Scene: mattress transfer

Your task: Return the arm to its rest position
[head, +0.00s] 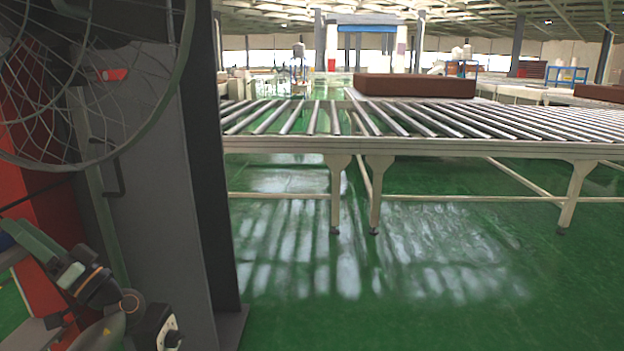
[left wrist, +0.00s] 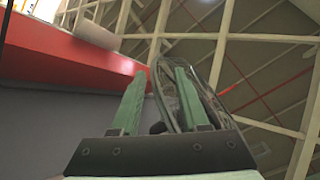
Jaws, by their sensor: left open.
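My left arm shows at the lower left of the head view, bent beside the grey column. Its gripper (head: 36,241) is partly in view there at the left edge. In the left wrist view the left gripper (left wrist: 160,76) has two green fingers standing apart, with nothing held between them. They point up toward the ceiling, with a wire fan cage (left wrist: 213,100) beyond them. A thick brown slab (head: 415,86), like a mattress, lies flat at the conveyor, far from this gripper. My right gripper is not in view.
A large wire fan cage (head: 90,75) and a dark grey column (head: 205,150) stand close on the left. A roller conveyor (head: 450,146) on pale legs crosses ahead. The green floor (head: 420,270) in front of it is clear. Another brown slab (head: 600,93) lies far right.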

